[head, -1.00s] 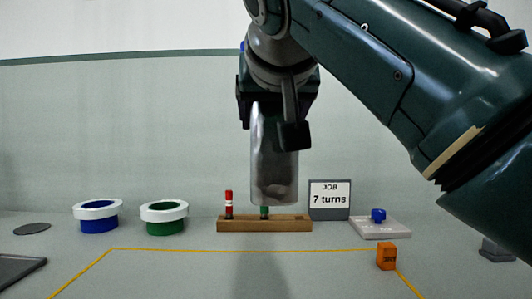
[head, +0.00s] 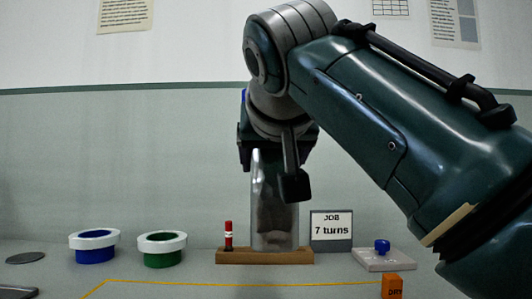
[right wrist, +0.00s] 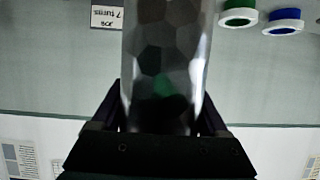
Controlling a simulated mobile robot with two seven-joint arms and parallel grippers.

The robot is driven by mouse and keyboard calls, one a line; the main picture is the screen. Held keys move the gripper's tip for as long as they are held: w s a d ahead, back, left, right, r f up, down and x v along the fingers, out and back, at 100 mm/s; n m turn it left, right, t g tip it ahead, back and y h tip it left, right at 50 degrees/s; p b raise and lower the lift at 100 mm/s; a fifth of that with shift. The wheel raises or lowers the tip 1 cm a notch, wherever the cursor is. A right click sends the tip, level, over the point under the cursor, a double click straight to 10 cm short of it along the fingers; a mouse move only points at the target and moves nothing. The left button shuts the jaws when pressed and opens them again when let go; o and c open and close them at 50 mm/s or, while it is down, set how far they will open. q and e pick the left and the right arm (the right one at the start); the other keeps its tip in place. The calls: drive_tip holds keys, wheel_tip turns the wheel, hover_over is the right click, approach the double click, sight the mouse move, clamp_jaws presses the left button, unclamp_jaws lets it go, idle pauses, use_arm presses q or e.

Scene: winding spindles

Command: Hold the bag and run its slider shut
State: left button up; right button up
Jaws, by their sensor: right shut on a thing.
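No bag or slider shows in either view. My right gripper (head: 274,182) points down at the centre of the head view and is shut on a shiny grey cylinder (head: 275,222). In the right wrist view, the cylinder (right wrist: 165,60) stands between the fingers of the gripper (right wrist: 160,112), with a faceted, mirror-like surface and a green patch. In the head view its lower end overlaps the wooden rack (head: 235,257); I cannot tell whether they touch. A red peg with a white band (head: 228,236) stands in the rack. My left gripper is not in view.
A blue ring pot (head: 95,255) and a green ring pot (head: 163,259), both white-rimmed, stand left. A "JOB 7 turns" sign (head: 331,232), a pale block with a blue knob (head: 382,246) and an orange block (head: 392,287) are right. A yellow line (head: 200,284) crosses the bench.

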sight(272, 189)
drive_tip(key=shift+f+b, duration=0.9)
drive_tip(key=shift+f, duration=1.1)
use_arm(q)
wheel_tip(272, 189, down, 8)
drive_tip(key=b, duration=0.5)
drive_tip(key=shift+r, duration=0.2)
use_arm(e)
wheel_tip(272, 189, down, 11)
use_arm(q)
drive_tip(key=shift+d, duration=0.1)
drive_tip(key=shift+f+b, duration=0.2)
drive_tip(key=shift+b, duration=0.25)
use_arm(e)
drive_tip(key=shift+f, duration=0.6)
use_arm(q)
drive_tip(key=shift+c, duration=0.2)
